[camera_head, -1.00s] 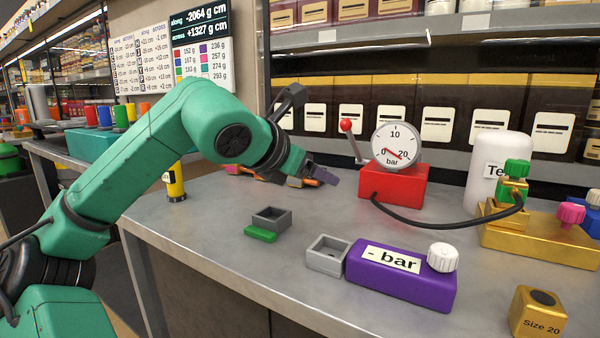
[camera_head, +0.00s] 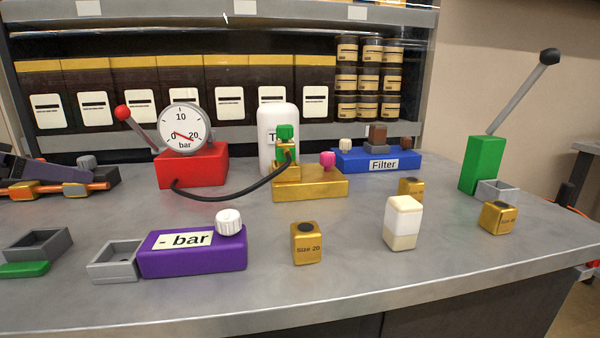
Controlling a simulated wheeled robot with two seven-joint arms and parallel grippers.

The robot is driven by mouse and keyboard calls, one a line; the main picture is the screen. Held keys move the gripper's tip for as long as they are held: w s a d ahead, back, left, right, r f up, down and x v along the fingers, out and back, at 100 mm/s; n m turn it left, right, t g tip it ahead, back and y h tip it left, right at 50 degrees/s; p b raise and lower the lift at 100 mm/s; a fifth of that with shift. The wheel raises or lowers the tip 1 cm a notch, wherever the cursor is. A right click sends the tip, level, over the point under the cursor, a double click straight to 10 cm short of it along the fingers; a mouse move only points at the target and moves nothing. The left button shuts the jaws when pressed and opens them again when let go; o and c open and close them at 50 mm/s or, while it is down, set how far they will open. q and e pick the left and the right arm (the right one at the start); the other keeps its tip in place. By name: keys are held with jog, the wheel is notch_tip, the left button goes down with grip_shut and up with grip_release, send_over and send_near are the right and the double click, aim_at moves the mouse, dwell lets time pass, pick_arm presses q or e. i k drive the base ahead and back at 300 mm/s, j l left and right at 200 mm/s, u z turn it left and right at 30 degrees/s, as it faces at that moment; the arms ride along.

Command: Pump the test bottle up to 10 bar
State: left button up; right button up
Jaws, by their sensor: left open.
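The red pump (camera_head: 205,168) stands left of centre, its lever (camera_head: 142,132) with a red ball tilted to the left. A round gauge (camera_head: 182,126) marked 0, 10, 20 bar sits on it; the red needle's exact reading is unclear. A black hose (camera_head: 225,196) runs from the pump to a gold block (camera_head: 322,184) with a green valve (camera_head: 286,132) and a pink knob (camera_head: 328,159). The white test bottle (camera_head: 277,115) stands behind, its label partly hidden. My right gripper is not in view.
A purple "- bar" block (camera_head: 205,258) with a white knob lies in front. Gold cubes (camera_head: 307,245), a white-and-beige block (camera_head: 402,222), a blue Filter block (camera_head: 375,160) and a green block with lever (camera_head: 484,165) stand rightward. Grey trays (camera_head: 115,262) lie front left.

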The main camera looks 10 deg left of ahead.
aim_at(122, 111)
jog(key=k+l, duration=0.15)
jog(key=k, duration=0.3)
jog(key=k+l, duration=0.15)
jog(key=k, duration=0.35)
